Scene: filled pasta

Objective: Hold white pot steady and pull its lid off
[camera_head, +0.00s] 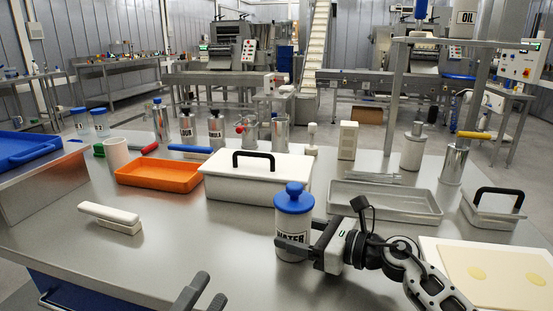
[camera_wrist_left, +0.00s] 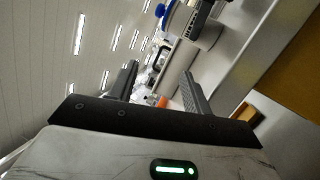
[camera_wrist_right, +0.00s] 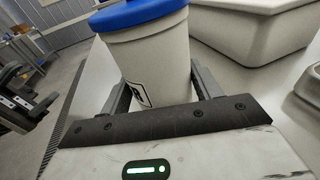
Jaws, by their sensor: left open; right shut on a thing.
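The white pot (camera_head: 292,226) is a canister marked WATER, standing upright at the front middle of the table. Its blue lid (camera_head: 293,199) with a round knob sits on top. My right gripper (camera_head: 297,246) is shut around the lower body of the pot from the right. In the right wrist view the pot (camera_wrist_right: 152,62) is between the fingers and the lid's blue rim (camera_wrist_right: 140,12) is above; the knob is out of frame. My left gripper (camera_head: 197,295) is open and empty at the bottom edge of the head view, left of and apart from the pot.
A white box with a black handle (camera_head: 257,184) stands behind the pot. An orange tray (camera_head: 158,178) is left of it, a grey tray (camera_head: 385,203) right. A small white block tool (camera_head: 110,217) lies at left.

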